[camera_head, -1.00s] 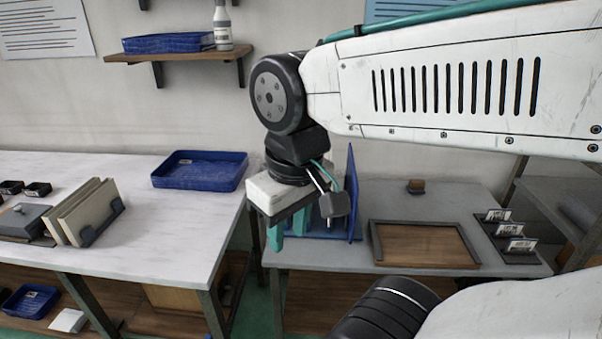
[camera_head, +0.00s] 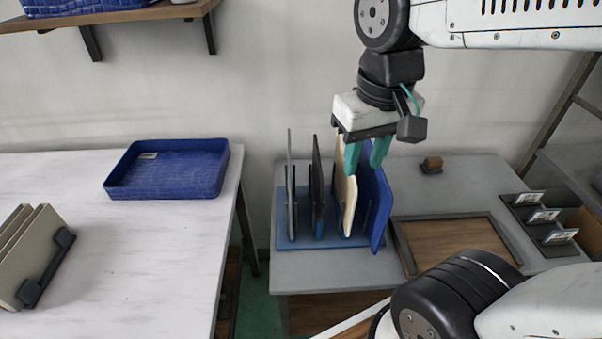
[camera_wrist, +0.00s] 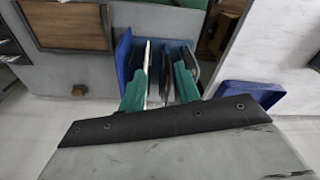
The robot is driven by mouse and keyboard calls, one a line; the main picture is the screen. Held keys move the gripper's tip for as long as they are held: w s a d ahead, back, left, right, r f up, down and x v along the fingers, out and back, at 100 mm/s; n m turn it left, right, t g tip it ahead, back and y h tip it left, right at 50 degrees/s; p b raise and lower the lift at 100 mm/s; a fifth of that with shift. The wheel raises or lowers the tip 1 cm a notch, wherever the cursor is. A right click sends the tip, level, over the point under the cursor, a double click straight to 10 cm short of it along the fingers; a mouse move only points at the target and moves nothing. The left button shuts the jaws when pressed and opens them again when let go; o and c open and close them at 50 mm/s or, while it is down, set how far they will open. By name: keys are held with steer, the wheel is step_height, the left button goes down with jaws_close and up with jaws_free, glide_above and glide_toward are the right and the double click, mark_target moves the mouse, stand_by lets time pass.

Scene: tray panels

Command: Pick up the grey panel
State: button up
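The grey panel (camera_head: 291,190) stands upright at the left end of a blue rack (camera_head: 325,245) on the grey table. To its right stand a black panel (camera_head: 317,185), a cream panel (camera_head: 347,190) and a blue panel (camera_head: 376,210). My gripper (camera_head: 364,168) is open, fingers down, over the cream and blue panels, right of the grey one. In the wrist view, the open gripper (camera_wrist: 162,60) has its fingers over the rack, with the cream panel (camera_wrist: 146,72) and black panel (camera_wrist: 166,75) showing between them. The grey panel (camera_wrist: 194,70) is partly hidden by the right finger.
A wood-bottomed tray (camera_head: 450,245) lies right of the rack, with a small brown block (camera_head: 432,164) behind and a card holder (camera_head: 540,218) at the right. A white table (camera_head: 120,255) on the left bears a blue tray (camera_head: 165,185) and beige panels (camera_head: 30,255). A gap separates the tables.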

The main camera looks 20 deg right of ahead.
steer(key=w+a+f+m, duration=0.1)
steer(key=w+f+m, duration=0.1)
steer(key=w, duration=1)
steer(key=m+g, duration=0.1)
steer(key=m, duration=0.1)
glide_toward(289, 154)
step_height(289, 154, down, 5)
steer(key=shift+w+f, duration=0.1)
step_height(289, 154, down, 8)
steer(key=shift+r, duration=0.1)
steer(key=shift+c, duration=0.3)
jaws_close()
